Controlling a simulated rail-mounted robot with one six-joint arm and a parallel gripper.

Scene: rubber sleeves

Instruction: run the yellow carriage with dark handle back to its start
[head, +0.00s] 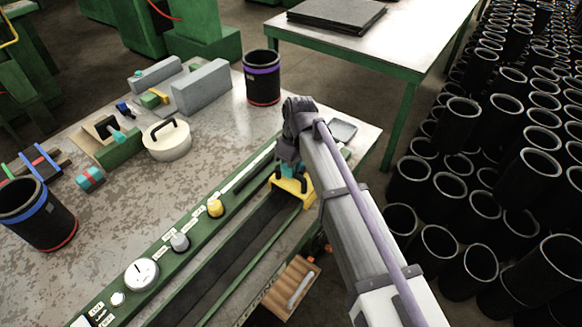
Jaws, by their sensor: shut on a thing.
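The yellow carriage (297,191) sits on the dark slide bed (237,245) near its far end, at the right of the worn table. Its dark handle is mostly hidden by my gripper and wrist. My gripper (286,172) reaches down from above onto the carriage and is shut on the handle. A little teal shows between the jaws and the yellow body. The green panel (159,253) with knobs and a dial runs along the left side of the slide bed.
Black sleeves stand on the table, one at the back (262,78) and one at the left (37,214). A lidded pot (166,140) and grey blocks (201,87) are left of the panel. A wooden tray (290,286) is at the front edge. Many sleeves stack at right.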

